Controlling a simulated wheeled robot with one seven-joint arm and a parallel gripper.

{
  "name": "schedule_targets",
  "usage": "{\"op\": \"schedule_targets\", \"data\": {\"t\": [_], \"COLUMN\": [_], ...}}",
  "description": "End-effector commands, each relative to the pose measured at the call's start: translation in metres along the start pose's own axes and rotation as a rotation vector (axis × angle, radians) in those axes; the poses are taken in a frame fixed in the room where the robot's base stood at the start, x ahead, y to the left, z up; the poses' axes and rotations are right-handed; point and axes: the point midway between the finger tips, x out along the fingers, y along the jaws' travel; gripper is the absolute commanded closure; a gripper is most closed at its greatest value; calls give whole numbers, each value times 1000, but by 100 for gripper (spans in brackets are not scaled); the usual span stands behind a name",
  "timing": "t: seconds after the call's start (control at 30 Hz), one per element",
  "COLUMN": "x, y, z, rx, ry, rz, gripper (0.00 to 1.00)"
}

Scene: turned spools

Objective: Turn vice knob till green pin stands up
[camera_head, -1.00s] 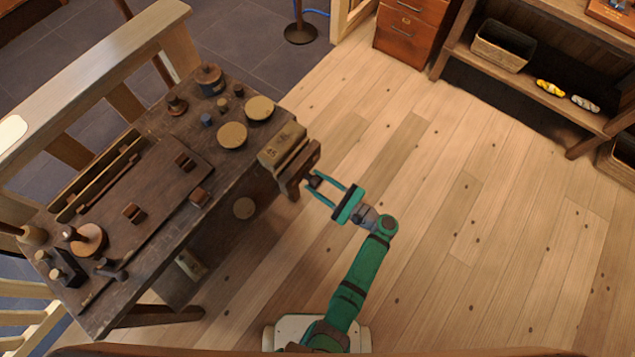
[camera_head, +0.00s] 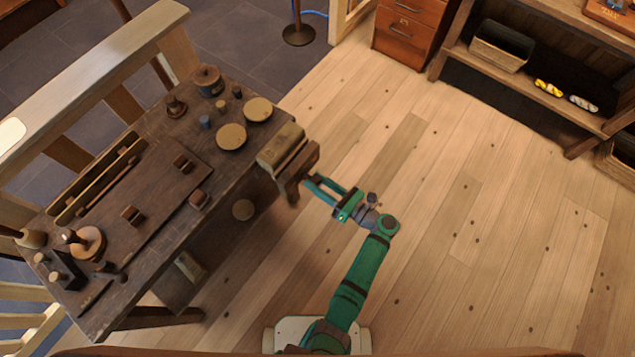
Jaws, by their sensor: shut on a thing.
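The vice (camera_head: 281,149) is fixed at the right end of the dark workbench, with a tan body and a dark brown front jaw (camera_head: 299,172). My gripper (camera_head: 309,188) reaches in from the right with its green fingers at the outer face of that jaw. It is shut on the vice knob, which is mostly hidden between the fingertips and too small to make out. The gripper is rolled, so one finger lies partly over the other in this view. I cannot make out a green pin on the vice.
The workbench (camera_head: 165,240) carries several turned spools, two pale round discs (camera_head: 232,136), small blocks and a tool rack. A drawer cabinet (camera_head: 408,32) and a shelf with a basket (camera_head: 499,45) stand at the back right. The wooden floor (camera_head: 480,230) right of my arm is clear.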

Motion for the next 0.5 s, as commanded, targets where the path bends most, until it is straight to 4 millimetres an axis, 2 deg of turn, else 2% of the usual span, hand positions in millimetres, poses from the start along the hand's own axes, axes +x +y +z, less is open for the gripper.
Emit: {"op": "schedule_targets", "data": {"t": [0.5], "x": [-4], "y": [-5], "z": [0], "rx": [490], "ry": [-5], "rz": [-7], "gripper": [86]}}
